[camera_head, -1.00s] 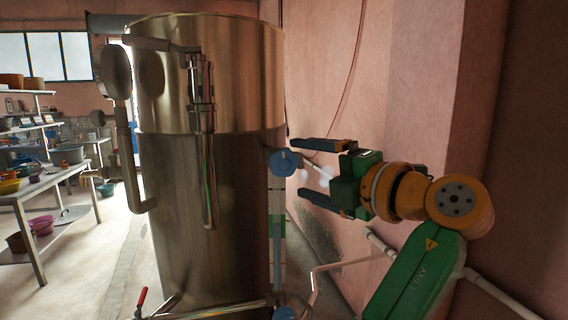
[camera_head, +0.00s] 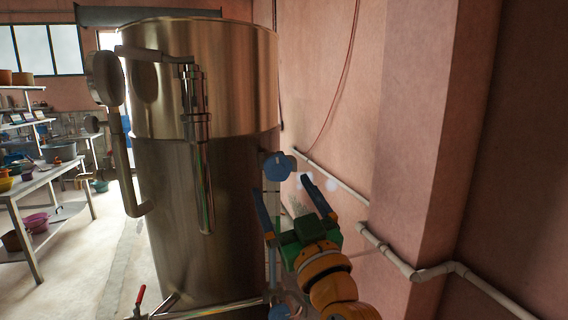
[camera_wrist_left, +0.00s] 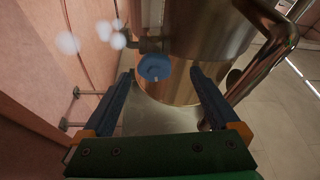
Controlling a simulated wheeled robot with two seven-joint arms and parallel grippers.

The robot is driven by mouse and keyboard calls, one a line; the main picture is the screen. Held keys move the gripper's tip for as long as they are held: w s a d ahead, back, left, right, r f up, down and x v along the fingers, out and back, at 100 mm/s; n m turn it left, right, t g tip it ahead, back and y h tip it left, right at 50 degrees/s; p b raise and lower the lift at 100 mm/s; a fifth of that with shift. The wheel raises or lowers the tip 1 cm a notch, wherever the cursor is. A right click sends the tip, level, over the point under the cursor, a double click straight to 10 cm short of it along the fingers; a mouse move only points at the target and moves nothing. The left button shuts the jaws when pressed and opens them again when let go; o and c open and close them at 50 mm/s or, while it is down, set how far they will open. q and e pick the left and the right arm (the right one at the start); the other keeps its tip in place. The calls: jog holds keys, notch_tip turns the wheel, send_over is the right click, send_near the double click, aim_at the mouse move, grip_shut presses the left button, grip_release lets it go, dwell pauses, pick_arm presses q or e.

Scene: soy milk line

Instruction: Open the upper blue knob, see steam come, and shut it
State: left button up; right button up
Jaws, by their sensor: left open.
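The upper blue knob (camera_head: 277,166) sits on the right side of the tall steel tank (camera_head: 165,185), at the top of a vertical tube. In the left wrist view the blue knob (camera_wrist_left: 154,67) shows ahead, between the lines of the two fingers and beyond their tips. My left gripper (camera_head: 282,186) is open and empty, just below the knob and pointing up towards it. Its fingers look apart from the knob. White steam puffs (camera_head: 331,184) hang right of the knob; they also show in the left wrist view (camera_wrist_left: 68,43). My right gripper is not in view.
A lower blue knob (camera_head: 280,312) is at the bottom, beside my arm. A red-handled valve (camera_head: 140,296) is at the tank's foot. White wall pipes (camera_head: 413,273) run along the pink wall at right. Shelves with bowls stand at far left.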

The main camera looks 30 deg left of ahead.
aim_at(278, 170)
pick_arm(q)
jog(key=shift+w+d+f+m+t+h, duration=0.15)
jog(key=shift+m+t, duration=0.2)
jog(key=shift+m, duration=0.2)
jog(key=shift+w+d+m+t+h, duration=0.15)
jog(key=shift+m+t, duration=0.2)
jog(key=shift+m, duration=0.2)
jog(key=shift+w+a+r+m+p, duration=0.1)
jog(key=shift+r+m+p, duration=0.2)
jog(key=shift+m+p, duration=0.15)
jog(key=p+x, duration=0.4)
jog(key=x, duration=0.1)
jog(key=shift+a+r, duration=0.35)
jog(key=shift+a+f, duration=0.1)
jog(key=shift+a, duration=0.05)
jog(key=shift+w+f, duration=0.15)
jog(key=c, duration=1.3)
jog(key=shift+c, duration=0.2)
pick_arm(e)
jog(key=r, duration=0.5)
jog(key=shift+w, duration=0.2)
